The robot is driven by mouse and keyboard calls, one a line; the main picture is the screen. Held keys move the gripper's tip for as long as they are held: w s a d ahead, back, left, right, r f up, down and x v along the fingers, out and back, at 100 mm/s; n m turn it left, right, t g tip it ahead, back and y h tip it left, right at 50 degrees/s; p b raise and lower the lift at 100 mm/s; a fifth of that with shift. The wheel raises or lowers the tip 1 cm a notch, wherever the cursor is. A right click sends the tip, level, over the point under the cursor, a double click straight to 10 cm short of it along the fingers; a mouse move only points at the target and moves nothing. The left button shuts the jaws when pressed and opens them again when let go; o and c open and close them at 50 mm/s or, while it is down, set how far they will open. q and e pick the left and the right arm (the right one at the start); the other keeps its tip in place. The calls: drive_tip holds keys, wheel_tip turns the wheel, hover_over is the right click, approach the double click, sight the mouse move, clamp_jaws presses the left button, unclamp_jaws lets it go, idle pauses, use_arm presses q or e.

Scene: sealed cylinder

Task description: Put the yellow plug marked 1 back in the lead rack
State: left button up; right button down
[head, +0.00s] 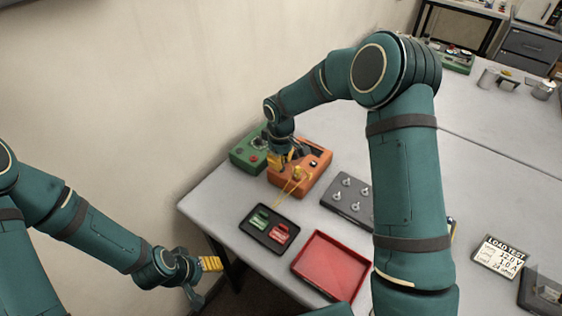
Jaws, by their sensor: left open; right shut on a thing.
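My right gripper (280,160) is shut at the orange box (312,178), at its left side. The thing in its jaws is mostly hidden by the gripper and too small to name surely; it may be the yellow plug. A yellow lead (290,187) loops in front of the orange box, just below the gripper. No mark 1 is readable. My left gripper (205,278) is open and empty, off the table's left front edge. I cannot tell the lead rack surely; a small blue and yellow thing (453,226) shows partly behind my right arm.
A green box (248,154) adjoins the orange box. A dark plate with several silver posts (346,207), a black tray (250,233) with green and red pieces, and a red tray (330,268) are nearer. A LOAD TEST sign (499,257) is at right. My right arm crosses the table.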

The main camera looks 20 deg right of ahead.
use_arm(q)
drive_tip(key=shift+r+p, duration=1.25)
drive_tip(key=shift+r, duration=0.05)
use_arm(e)
drive_tip(key=shift+r, duration=2.3)
